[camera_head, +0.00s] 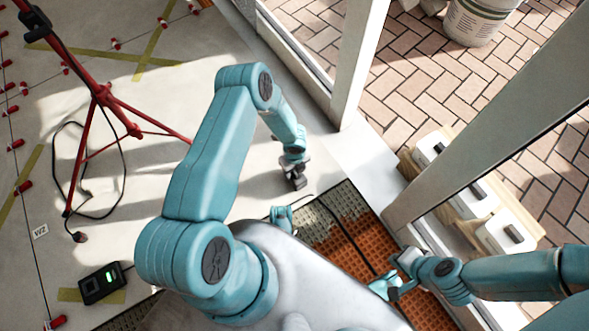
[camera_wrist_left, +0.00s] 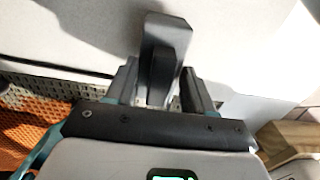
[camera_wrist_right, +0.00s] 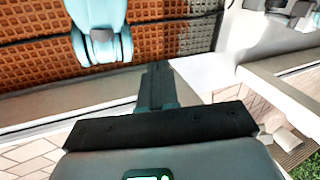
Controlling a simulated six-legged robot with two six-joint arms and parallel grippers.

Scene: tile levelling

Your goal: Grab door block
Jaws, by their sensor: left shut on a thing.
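The door block (camera_wrist_left: 166,38) is a small dark grey wedge-like piece, seen in the left wrist view between the two fingers of my left gripper (camera_wrist_left: 163,88). The fingers are shut on its sides. In the head view my left gripper (camera_head: 296,178) is low over the pale floor near the glass door's frame, and the block is hard to make out from the gripper there. My right gripper (camera_wrist_right: 157,88) has its dark fingers together with nothing seen between them, near the orange mat and the door frame.
A glass door with a pale frame (camera_head: 492,130) stands at the right, brick paving (camera_head: 410,75) beyond it. An orange and grey mat (camera_head: 338,230) lies at the threshold. A red tripod (camera_head: 103,95) with a cable stands left, among several red tile clips. A bucket (camera_head: 478,20) stands outside.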

